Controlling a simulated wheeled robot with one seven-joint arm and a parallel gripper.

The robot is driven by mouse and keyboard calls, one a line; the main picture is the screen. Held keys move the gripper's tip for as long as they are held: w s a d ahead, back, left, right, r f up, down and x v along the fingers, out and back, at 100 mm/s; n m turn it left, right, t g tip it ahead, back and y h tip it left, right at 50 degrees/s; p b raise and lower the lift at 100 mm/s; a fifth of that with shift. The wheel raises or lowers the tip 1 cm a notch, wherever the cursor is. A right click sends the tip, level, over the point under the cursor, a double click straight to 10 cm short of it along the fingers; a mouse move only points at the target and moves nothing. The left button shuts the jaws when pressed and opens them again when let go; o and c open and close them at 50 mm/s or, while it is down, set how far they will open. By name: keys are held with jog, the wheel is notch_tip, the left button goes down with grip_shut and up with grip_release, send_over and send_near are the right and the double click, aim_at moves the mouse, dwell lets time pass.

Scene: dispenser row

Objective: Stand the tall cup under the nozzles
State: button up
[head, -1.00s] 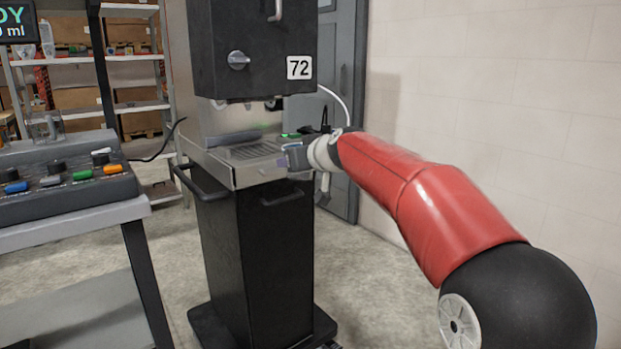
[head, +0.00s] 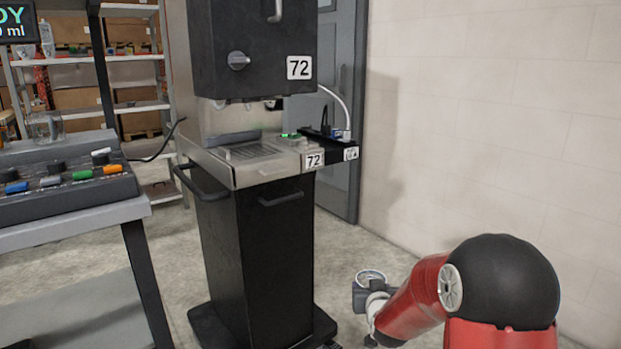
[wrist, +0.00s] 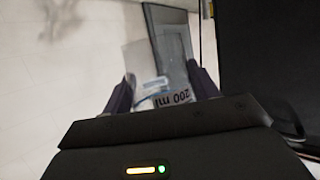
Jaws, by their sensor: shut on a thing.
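My gripper (head: 362,298) is low at the right of the dispenser, well apart from it. It is shut on a clear cup (head: 370,275), whose round rim shows in the head view. In the wrist view the cup (wrist: 155,88) is between my two fingers, with a "200 ml" label and a blue mark; its outline is faint. The dispenser (head: 250,45) is a black unit marked 72. Its nozzles (head: 245,103) are small and partly in shadow under the head. The drip tray (head: 250,152) below them has a slotted grate and holds no cup.
A side shelf (head: 335,146) with small items and a white hose adjoins the tray's right. A handle bar (head: 215,180) sticks out in front. A control table (head: 75,190) at left carries knobs and a clear jar (head: 46,127). Floor between my arm and the dispenser is open.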

jog(key=s+f, duration=0.7)
jog(key=f, duration=0.7)
jog(key=shift+s, duration=0.2)
jog(key=shift+a, duration=0.1)
